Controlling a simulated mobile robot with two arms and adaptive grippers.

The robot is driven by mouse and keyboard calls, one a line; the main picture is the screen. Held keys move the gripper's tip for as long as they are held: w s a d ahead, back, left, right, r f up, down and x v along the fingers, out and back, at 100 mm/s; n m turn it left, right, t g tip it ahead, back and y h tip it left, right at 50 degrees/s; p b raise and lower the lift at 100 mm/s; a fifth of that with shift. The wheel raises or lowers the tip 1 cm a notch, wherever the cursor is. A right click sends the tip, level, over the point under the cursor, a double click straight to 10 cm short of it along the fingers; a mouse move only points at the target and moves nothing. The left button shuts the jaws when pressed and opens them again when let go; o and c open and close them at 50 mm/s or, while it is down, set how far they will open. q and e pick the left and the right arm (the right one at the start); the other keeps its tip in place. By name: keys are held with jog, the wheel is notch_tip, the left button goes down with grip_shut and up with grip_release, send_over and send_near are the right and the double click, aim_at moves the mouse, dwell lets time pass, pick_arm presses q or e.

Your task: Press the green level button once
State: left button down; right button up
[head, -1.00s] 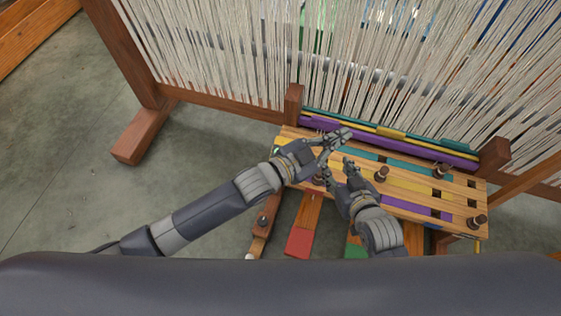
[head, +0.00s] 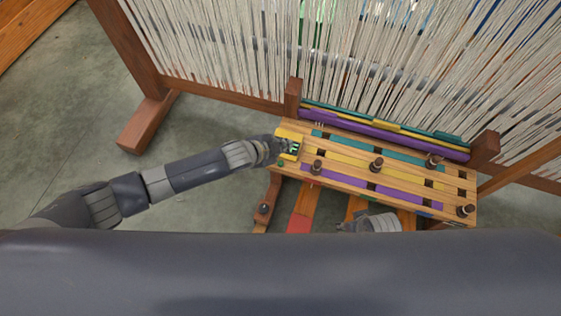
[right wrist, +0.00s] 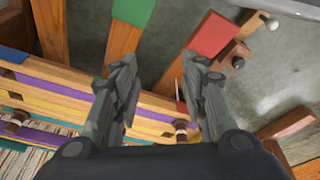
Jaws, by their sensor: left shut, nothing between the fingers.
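My left gripper (head: 279,149) is shut and empty at the box's left side, close to the green spot. Its fingertips are hard to make out, and contact cannot be told. My right gripper (head: 343,226) is low in front of the board, partly hidden by my body. In the right wrist view its fingers (right wrist: 160,75) are apart and empty.
The loom frame with pale warp threads (head: 240,50) stands behind the board. Several dark pegs stand up from the board. A red pedal (head: 299,223) and a wooden lever with a dark knob (head: 264,209) lie in front. Grey floor is free at left.

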aim_at(282, 165)
pick_arm(q)
notch_tip(282, 165, down, 4)
jog(key=b, duration=0.4)
jog(key=shift+f, duration=0.15)
pick_arm(e)
jog(key=w+v, duration=0.1)
jog(key=v, duration=1.1)
pick_arm(q)
jog(key=f+b, duration=0.2)
jog(key=shift+b, duration=0.3)
jog(key=shift+f+b, duration=0.65)
jog(key=shift+f, duration=0.5)
pick_arm(e)
jog(key=w+a+r+t+y, duration=0.1)
jog(key=w+a+r+t, duration=0.1)
jog(key=w+t, duration=0.2)
jog(key=w+a+r+t+y, duration=0.1)
jog(key=w+a+r+t, duration=0.1)
jog(key=w, duration=0.7)
jog(key=shift+w+r+t, duration=0.4)
jog(key=shift+r+t, duration=0.3)
jog(key=shift+t, duration=0.5)
pick_arm(q)
jog(key=shift+f, duration=0.15)
jog(key=shift+f, duration=0.2)
pick_arm(e)
jog(key=shift+w+a+r+t, duration=0.35)
jog(key=shift+w+r+t, duration=0.1)
jog(key=shift+r, duration=0.15)
